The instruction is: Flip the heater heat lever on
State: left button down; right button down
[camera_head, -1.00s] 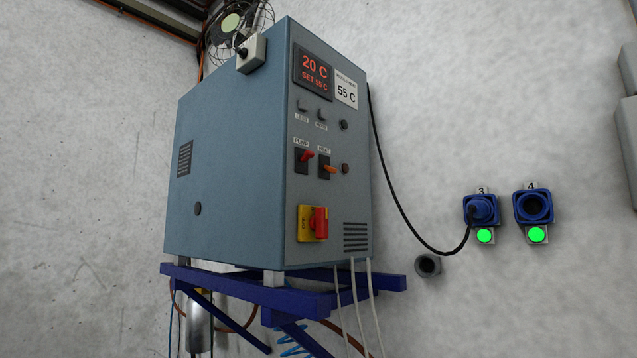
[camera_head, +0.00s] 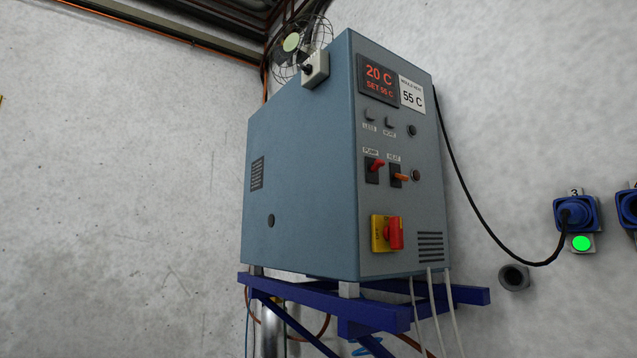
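The heater (camera_head: 300,180) is a blue-grey box in the middle of the head view, its control panel facing right. The orange heat lever (camera_head: 398,176) sits on a black plate on the panel, under a small label. The red pump lever (camera_head: 375,166) is just left of it and tilts up. The heat lever sticks out roughly level, tilting slightly down. The display (camera_head: 378,79) reads 20 C, SET 55 C. Neither of my grippers is in view.
A red and yellow rotary switch (camera_head: 388,234) is below the levers. The heater stands on a blue frame (camera_head: 365,310), with pale hoses hanging at its right. A black cable runs to a blue wall socket (camera_head: 577,215) with a green light. A fan (camera_head: 300,45) is behind. Bare wall lies left.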

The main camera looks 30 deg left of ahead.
aim_at(401, 177)
jog(key=k, duration=1.25)
jog(key=z, duration=0.75)
jog(key=i, duration=1.7)
jog(key=u, duration=0.4)
